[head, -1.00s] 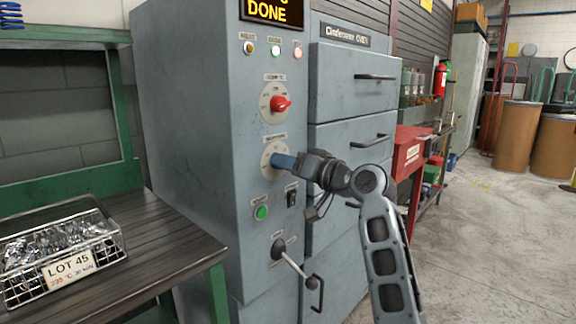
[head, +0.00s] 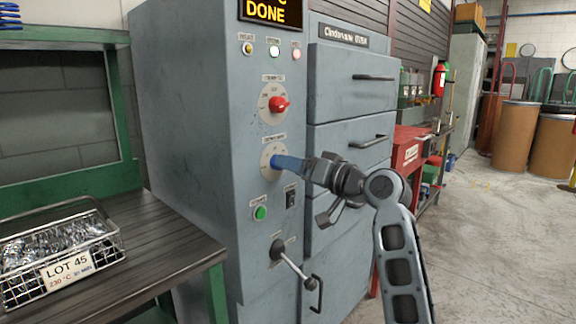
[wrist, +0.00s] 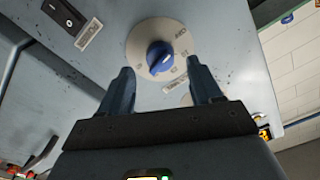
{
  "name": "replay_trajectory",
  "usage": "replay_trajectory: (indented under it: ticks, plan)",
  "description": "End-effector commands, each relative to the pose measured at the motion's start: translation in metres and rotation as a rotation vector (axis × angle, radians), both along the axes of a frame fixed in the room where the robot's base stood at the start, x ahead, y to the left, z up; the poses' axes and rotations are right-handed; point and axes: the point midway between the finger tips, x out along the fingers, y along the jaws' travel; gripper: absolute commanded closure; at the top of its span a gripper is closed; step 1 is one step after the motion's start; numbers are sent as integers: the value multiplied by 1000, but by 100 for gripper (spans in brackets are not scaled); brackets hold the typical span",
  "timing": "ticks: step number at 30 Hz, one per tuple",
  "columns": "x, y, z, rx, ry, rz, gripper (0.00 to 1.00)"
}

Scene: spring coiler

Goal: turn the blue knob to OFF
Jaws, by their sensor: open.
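The blue knob (wrist: 160,57) sits on a round pale dial plate (wrist: 139,47) on the grey cabinet front. In the wrist view it stands beyond my fingertips, between their lines, with a gap to them.
A red knob (head: 279,104) is above the dial. A green button (head: 260,213), a black rocker switch (head: 291,198) and a lever (head: 295,266) are below. Drawers with handles (head: 368,141) stand at the right. A wire basket (head: 62,285) sits on the left bench.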

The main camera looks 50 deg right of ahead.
Motion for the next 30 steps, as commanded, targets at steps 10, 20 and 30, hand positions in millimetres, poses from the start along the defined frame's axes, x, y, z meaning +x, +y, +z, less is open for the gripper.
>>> replay_trajectory:
  ticks: [10, 20, 30]
  plan:
    - [-45, -2, -1, 0, 2, -1, 36]
    - [-48, -2, 0, 0, 1, 0, 36]
    - [-48, -1, -1, 0, 3, -1, 36]
